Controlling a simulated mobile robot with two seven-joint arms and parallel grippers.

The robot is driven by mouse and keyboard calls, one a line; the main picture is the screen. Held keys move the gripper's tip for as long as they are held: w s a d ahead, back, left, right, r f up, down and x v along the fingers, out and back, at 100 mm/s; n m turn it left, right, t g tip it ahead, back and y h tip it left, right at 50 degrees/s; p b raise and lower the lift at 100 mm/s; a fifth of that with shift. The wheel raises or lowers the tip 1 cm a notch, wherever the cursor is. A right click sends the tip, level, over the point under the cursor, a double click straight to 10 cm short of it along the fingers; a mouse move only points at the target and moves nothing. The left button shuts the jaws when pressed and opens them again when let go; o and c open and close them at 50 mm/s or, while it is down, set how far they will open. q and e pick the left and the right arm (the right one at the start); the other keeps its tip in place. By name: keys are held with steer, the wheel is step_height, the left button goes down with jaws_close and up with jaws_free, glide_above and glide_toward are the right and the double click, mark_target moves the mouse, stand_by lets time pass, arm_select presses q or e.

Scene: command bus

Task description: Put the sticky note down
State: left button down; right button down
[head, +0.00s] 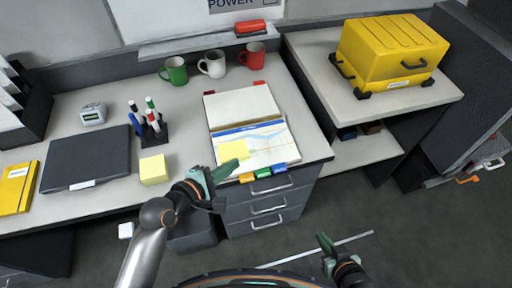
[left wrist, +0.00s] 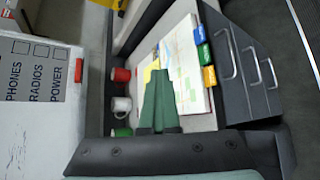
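A yellow sticky note (head: 233,150) is at the fingertips of my left gripper (head: 228,168), over the lower page of the open binder (head: 265,147). My left gripper is shut on the note; its green fingers are together in the left wrist view (left wrist: 161,85), with the yellow note (left wrist: 150,70) at their tips. Whether the note touches the page is hard to tell. The binder page shows a printed map or chart, and coloured tabs line its front edge. My right gripper (head: 325,254) is open and empty, low over the floor.
A yellow sticky pad (head: 153,169), pen holder (head: 151,131) and dark laptop-like case (head: 87,158) lie left of the binder. Green (head: 174,71), white (head: 212,64) and red (head: 252,55) mugs stand behind. A yellow case (head: 390,52) is on the right shelf.

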arm_select(q)
steer(key=x, duration=0.8)
steer(key=shift+w+a+r, duration=0.1)
steer(key=shift+w+a, duration=0.2)
steer(key=shift+a, duration=0.05)
steer(key=b, duration=0.2)
glide_above(255, 163)
steer(key=f, duration=0.3)
steer(key=s+f, duration=0.1)
steer(key=f, duration=0.1)
steer(key=shift+a, duration=0.3)
steer(key=shift+w+d+f+b, duration=0.15)
steer(key=shift+w+b, duration=0.1)
steer(key=shift+b, duration=0.15)
steer(key=f+b, duration=0.2)
steer(key=b, duration=0.1)
steer(key=f+b, duration=0.1)
steer(key=b, duration=0.1)
steer(key=shift+w+d+f, duration=0.1)
steer(key=shift+w+f, duration=0.2)
steer(key=shift+f, duration=0.05)
steer(key=shift+f, duration=0.3)
steer(key=c, duration=1.4)
jaws_free()
steer(key=shift+c, duration=0.2)
